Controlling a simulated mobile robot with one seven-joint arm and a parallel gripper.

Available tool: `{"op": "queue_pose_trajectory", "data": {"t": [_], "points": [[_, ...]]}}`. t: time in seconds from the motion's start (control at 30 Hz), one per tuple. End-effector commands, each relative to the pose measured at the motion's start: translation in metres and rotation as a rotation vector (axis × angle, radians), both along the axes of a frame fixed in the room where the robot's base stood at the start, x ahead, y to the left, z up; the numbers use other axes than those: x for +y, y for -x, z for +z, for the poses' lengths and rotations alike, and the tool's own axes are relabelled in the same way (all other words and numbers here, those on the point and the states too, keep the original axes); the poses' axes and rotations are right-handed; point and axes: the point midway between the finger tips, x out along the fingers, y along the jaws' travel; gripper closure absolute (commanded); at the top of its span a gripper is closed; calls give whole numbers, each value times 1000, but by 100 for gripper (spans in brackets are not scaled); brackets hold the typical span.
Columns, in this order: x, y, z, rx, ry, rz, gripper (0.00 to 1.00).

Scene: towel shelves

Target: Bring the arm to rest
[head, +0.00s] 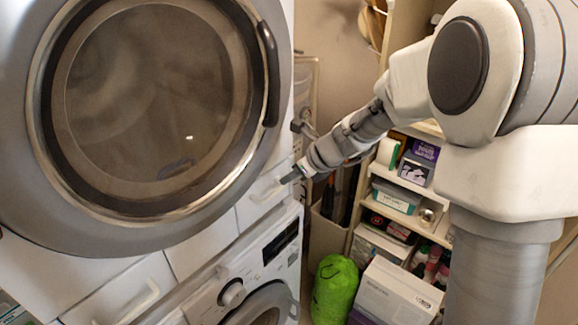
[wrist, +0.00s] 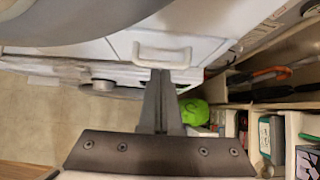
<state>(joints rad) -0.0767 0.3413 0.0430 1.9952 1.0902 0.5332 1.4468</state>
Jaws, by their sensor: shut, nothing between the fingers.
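My gripper (head: 290,177) is shut and empty at the end of my outstretched arm, in front of the white drawer fronts under the upper machine's round door. In the wrist view my gripper (wrist: 160,78) points at a white drawer handle (wrist: 162,56). The fingertips overlap the handle's lower edge in that view; I cannot tell whether they touch it. In the head view the drawer handle (head: 266,190) lies just left of the fingertips.
The upper machine's large round door (head: 150,100) is shut and fills the left. A lower washing machine (head: 245,285) stands beneath. Shelves (head: 440,232) with boxes stand right, behind my arm. A green bag (head: 335,290) and a white box (head: 398,292) are low at centre.

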Motion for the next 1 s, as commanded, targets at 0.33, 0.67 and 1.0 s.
{"op": "queue_pose_trajectory", "data": {"t": [0.33, 0.67, 1.0], "points": [[-4, 12, 32, -67, 62, 100, 100], [-45, 102, 76, -399, 459, 680, 100], [-103, 204, 83, -625, 926, 1320, 100]]}}
